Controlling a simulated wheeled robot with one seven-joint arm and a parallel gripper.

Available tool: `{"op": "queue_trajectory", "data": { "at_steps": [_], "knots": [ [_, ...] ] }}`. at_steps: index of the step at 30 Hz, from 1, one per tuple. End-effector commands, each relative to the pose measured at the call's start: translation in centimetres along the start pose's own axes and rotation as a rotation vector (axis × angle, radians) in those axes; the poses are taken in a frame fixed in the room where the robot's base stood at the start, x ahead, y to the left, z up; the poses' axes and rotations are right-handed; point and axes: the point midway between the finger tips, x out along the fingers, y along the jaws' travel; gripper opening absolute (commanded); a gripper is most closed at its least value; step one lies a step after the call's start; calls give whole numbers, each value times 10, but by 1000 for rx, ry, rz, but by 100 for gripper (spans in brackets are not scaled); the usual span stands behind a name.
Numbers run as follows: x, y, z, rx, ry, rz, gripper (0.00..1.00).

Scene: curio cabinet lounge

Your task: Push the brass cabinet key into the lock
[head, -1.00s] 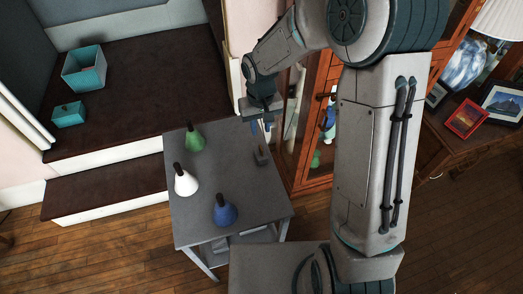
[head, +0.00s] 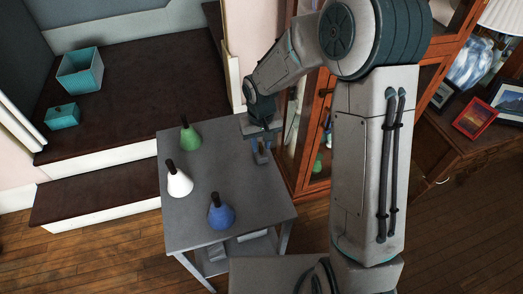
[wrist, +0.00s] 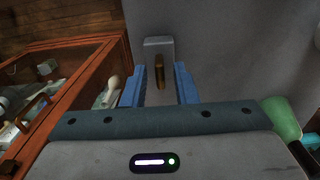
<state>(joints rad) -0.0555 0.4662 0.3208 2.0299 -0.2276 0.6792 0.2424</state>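The brass key (wrist: 159,72) stands at a small grey holder block (wrist: 158,46) in the wrist view, between the two blue fingers of my gripper (wrist: 158,84). The fingers are apart, with a gap on each side of the key. In the head view my gripper (head: 260,143) is low over the right part of the grey table (head: 225,160), at the holder block. The key is too small to make out there. The wooden cabinet (head: 304,165) with glass panes stands just right of the table. I cannot make out its lock.
A green bell-shaped object (head: 190,138), a white one (head: 179,182) and a blue one (head: 221,214) stand on the table left of my gripper. Teal boxes (head: 80,74) sit on the dark step behind. Picture frames (head: 475,118) stand at the right.

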Motion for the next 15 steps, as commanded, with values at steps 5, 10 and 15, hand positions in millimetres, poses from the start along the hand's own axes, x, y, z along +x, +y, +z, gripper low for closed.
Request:
{"op": "queue_trajectory", "data": {
  "at_steps": [5,10,15],
  "knots": [
    [-1,0,0,0,0,0,7],
    [-1,0,0,0,0,0,0],
    [-4,0,0,0,1,0,0]
  ]
}}
